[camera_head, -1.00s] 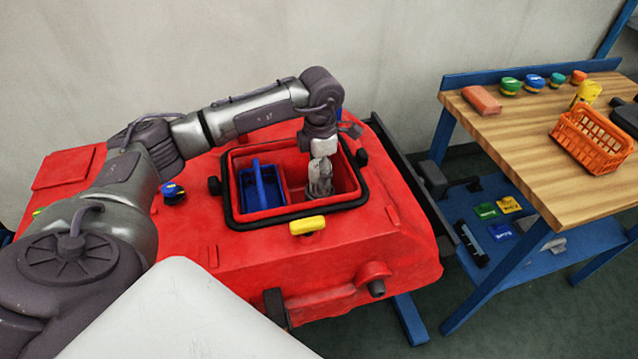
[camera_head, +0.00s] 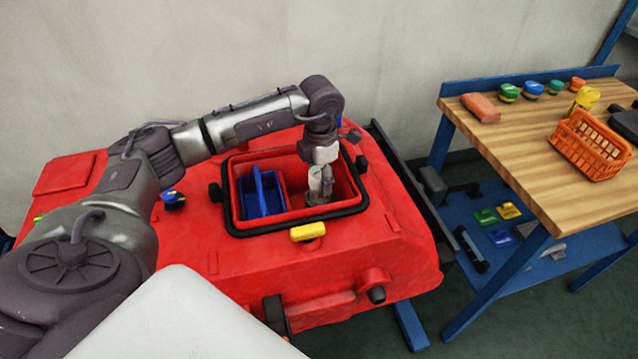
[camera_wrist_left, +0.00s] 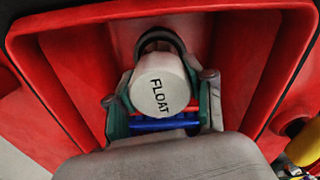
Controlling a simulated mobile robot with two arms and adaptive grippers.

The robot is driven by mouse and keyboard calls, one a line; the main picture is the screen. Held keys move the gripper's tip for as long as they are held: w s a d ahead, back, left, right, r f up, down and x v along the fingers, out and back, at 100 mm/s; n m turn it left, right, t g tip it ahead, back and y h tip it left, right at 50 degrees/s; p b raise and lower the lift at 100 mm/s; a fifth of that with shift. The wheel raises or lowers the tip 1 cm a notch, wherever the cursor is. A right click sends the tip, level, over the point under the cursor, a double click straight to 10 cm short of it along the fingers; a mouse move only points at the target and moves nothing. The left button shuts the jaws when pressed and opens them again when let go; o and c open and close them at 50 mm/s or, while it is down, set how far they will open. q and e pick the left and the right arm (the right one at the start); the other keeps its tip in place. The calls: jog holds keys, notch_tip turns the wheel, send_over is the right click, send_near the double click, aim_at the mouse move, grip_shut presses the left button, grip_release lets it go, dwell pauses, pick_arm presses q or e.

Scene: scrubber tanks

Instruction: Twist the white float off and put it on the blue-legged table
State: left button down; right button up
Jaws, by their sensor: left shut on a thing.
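The white float (camera_wrist_left: 160,88), a round piece marked FLOAT, sits inside the red tank opening (camera_head: 236,222) between the fingers of my left gripper (camera_head: 320,187). In the left wrist view my left gripper (camera_wrist_left: 162,108) is shut on the float from both sides. In the head view the fingers reach down into the right part of the opening and mostly hide the float. The blue-legged table (camera_head: 520,165) has a wooden top and stands at the right, apart from the tank. My right gripper is not in view.
A blue basket (camera_head: 262,193) sits in the opening's left part. A yellow latch (camera_head: 308,231) is at its front rim. The table's near middle is clear.

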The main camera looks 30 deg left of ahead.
pick_arm(q)
jog(key=shift+n, duration=0.8)
jog(key=shift+n+p, duration=0.35)
jog(key=shift+n, duration=0.35)
jog(key=shift+n, duration=0.8)
jog(key=shift+p, duration=0.3)
jog(key=shift+n, duration=0.7)
